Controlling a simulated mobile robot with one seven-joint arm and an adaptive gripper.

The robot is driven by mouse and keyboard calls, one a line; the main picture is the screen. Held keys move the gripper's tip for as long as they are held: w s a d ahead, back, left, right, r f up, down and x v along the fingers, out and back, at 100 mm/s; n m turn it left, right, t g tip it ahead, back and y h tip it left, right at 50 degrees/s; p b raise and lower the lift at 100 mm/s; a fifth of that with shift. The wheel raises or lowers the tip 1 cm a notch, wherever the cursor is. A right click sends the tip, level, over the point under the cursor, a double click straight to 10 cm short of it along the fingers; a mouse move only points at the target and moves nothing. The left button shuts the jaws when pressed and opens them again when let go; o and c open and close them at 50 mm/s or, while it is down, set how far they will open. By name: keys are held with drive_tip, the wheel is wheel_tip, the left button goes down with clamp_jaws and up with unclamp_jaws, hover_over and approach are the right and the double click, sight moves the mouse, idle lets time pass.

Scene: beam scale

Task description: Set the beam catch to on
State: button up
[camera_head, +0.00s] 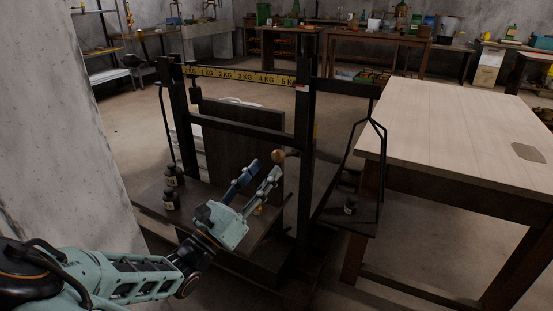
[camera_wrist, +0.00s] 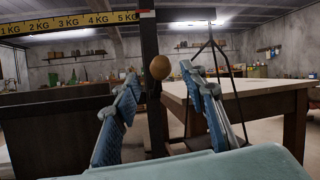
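The beam scale stands ahead of me, with a dark frame and a yellow beam (camera_head: 240,76) marked in KG; the yellow marked beam also shows in the wrist view (camera_wrist: 70,23). A round wooden knob (camera_head: 278,156) sits near the right post, and I cannot tell for certain whether it is the beam catch. In the wrist view the knob (camera_wrist: 160,67) appears between and beyond my fingertips. My gripper (camera_head: 262,168) is open and empty, with its fingers spread and pointing at the knob. It also shows open in the wrist view (camera_wrist: 159,75). I cannot tell any contact with the knob.
A pale wooden table (camera_head: 460,130) stands close on the right. A concrete pillar (camera_head: 70,120) is on the left.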

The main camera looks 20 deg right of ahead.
sight(278, 155)
drive_tip(key=b+x, duration=0.1)
drive_tip(key=x, duration=0.5)
drive_tip(key=shift+w+d, duration=0.1)
drive_tip(key=shift+d, duration=0.15)
drive_tip(key=shift+c, duration=0.2)
clamp_jaws()
